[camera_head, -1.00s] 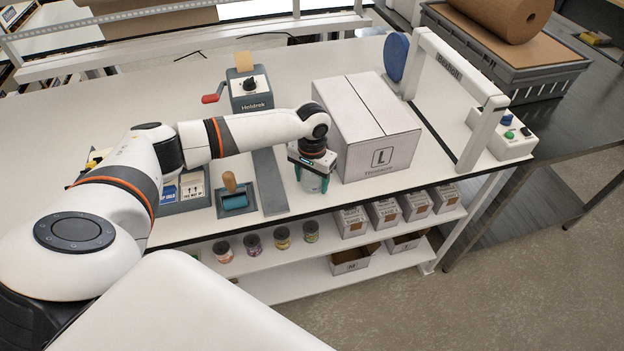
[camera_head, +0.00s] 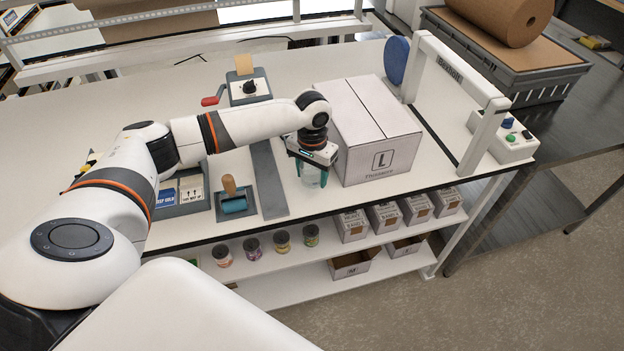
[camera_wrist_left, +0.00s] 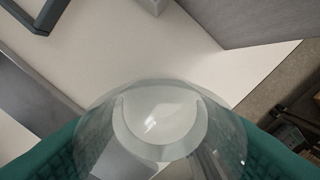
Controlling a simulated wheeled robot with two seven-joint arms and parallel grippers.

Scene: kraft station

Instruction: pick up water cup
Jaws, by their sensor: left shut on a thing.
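The water cup (camera_head: 312,177) is clear and sits between the teal fingers of my left gripper (camera_head: 312,178), just left of the large white box. In the left wrist view the clear cup (camera_wrist_left: 160,125) fills the lower middle. A teal finger of my left gripper (camera_wrist_left: 160,150) shows on each side of it, shut on the cup. The cup looks upright. I cannot tell for sure whether its base is clear of the table. My right gripper is not in view.
The white box (camera_head: 375,140) marked L stands close on the right of the gripper. A grey strip (camera_head: 268,180), a blue-roller tool (camera_head: 233,198) and a red-handled device (camera_head: 247,87) are to the left. The white table's (camera_head: 290,222) front edge is near, with shelves of jars and small boxes below.

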